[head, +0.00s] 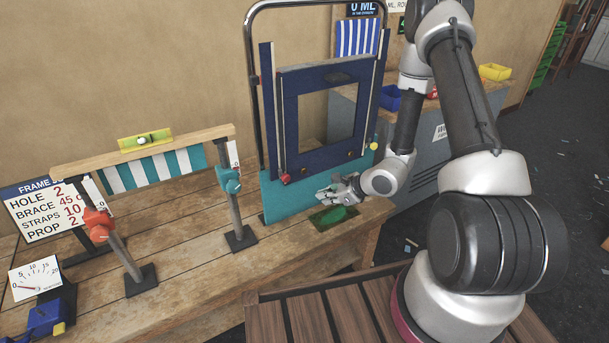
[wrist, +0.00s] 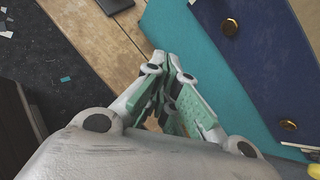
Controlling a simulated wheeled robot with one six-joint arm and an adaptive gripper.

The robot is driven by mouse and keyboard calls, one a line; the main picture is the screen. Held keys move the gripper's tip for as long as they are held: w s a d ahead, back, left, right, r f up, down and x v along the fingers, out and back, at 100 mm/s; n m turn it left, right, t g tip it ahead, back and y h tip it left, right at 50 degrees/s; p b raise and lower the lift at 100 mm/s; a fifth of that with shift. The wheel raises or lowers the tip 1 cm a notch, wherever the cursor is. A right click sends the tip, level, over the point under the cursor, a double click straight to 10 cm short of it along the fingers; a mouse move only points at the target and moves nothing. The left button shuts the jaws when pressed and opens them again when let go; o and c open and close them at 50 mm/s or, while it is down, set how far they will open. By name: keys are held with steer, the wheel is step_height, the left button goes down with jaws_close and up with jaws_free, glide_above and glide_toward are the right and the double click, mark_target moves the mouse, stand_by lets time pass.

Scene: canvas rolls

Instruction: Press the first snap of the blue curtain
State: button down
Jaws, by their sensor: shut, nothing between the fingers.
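The blue curtain (head: 291,125) is a navy panel with a clear window, hanging in an upright metal frame at the back of the bench. A teal panel (head: 285,197) lies below its lower edge. In the wrist view the navy panel (wrist: 262,70) fills the upper right, beside the teal panel (wrist: 190,45). A round brass snap (wrist: 230,27) shows on the navy. My gripper (head: 324,193) is shut and empty, low in front of the teal panel. In the wrist view its fingertips (wrist: 172,58) are together over the teal edge, apart from the snap. I cannot tell whether they touch the teal.
A green pad (head: 334,216) lies on the bench below my gripper. A red knob (head: 286,179) and a yellow knob (head: 374,146) sit at the frame's lower corners. A striped awning stand (head: 155,170) is at left.

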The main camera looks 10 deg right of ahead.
mark_target(304, 170)
steer(key=shift+w+d+f+h, duration=0.1)
steer(key=shift+w+d+h, duration=0.4)
steer(key=shift+w, duration=0.35)
steer(key=shift+w, duration=0.1)
steer(key=w+a, duration=0.2)
steer(key=w, duration=0.6)
steer(key=shift+a, duration=0.35)
steer(key=shift+w, duration=0.15)
stand_by(0.7)
steer(key=shift+w+a, duration=0.1)
steer(key=shift+w, duration=0.2)
steer(key=shift+w+a, duration=0.15)
steer(key=shift+w, duration=0.3)
stand_by(0.5)
stand_by(0.4)
